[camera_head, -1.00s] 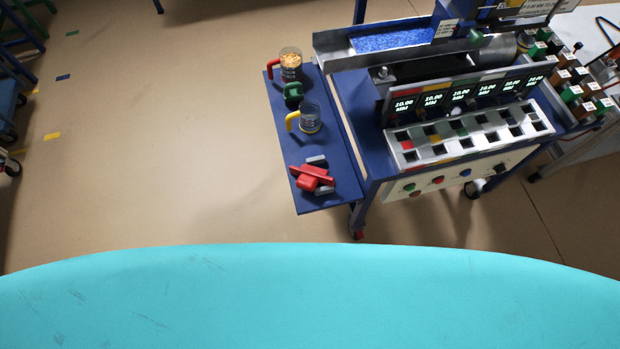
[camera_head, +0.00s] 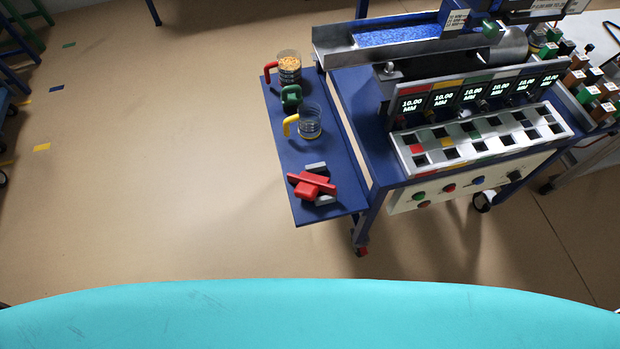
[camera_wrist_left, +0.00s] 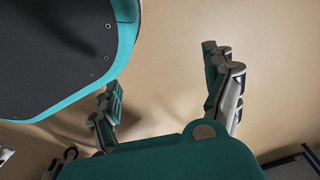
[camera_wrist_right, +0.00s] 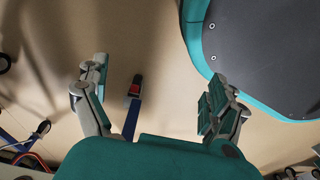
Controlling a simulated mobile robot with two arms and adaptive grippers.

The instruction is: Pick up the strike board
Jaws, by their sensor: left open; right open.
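A red piece (camera_head: 312,186) with a handle-like block, which I take to be the strike board, lies across a grey bar (camera_head: 316,167) near the front end of the blue side shelf (camera_head: 333,200). Neither gripper shows in the head view. My left gripper (camera_wrist_left: 160,75) is open and empty over bare floor in the left wrist view. My right gripper (camera_wrist_right: 155,80) is open and empty in the right wrist view. A red and black caster on a blue leg (camera_wrist_right: 132,118) shows beyond its fingers. The strike board is in neither wrist view.
A yellow-handled jar (camera_head: 309,128), a green-handled weight (camera_head: 291,96) and a red-handled jar (camera_head: 288,66) stand farther back on the shelf. The blue cart with its display panel (camera_head: 480,145) is right of the shelf.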

